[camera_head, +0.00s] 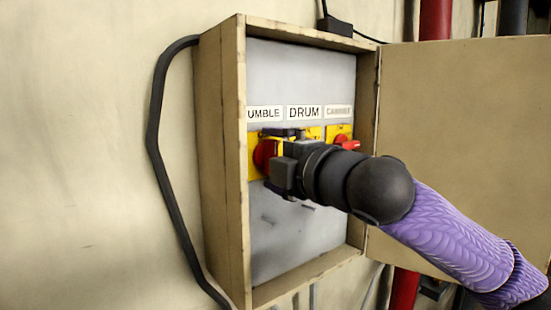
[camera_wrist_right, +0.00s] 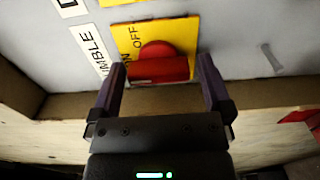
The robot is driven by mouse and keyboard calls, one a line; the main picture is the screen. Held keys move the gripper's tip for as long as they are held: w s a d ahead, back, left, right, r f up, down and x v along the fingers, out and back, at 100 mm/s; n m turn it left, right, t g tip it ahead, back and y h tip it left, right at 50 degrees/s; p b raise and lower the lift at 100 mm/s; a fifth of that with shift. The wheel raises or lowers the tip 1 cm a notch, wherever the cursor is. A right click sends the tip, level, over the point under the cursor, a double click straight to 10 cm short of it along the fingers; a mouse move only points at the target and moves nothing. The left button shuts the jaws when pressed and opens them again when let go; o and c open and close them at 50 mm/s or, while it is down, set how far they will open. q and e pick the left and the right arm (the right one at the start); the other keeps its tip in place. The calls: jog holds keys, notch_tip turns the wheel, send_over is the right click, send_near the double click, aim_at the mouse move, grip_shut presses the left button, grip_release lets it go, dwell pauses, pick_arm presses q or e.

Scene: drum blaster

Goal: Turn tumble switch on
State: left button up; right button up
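The tumble switch is a red rotary knob (camera_head: 263,155) on a yellow plate under a label reading "UMBLE", at the left of the open box. In the right wrist view the knob (camera_wrist_right: 158,66) is on the yellow plate (camera_wrist_right: 178,33) marked "ON" and "OFF". My right gripper (camera_head: 277,158) is in front of the switch and hides part of it. In the wrist view my right gripper (camera_wrist_right: 162,74) is open, one finger on each side of the knob. Narrow gaps show between knob and fingers; contact is not clear. My left gripper is not in view.
The box's wooden frame (camera_head: 222,160) stands close on the left, and its door (camera_head: 465,130) is swung open to the right. A "DRUM" label (camera_head: 304,112) and another red switch (camera_head: 347,143) lie to the right. A black cable (camera_head: 154,140) runs along the wall.

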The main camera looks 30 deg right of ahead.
jog(key=s+b, duration=0.4)
jog(key=s, duration=0.6)
jog(key=shift+d+b, duration=0.4)
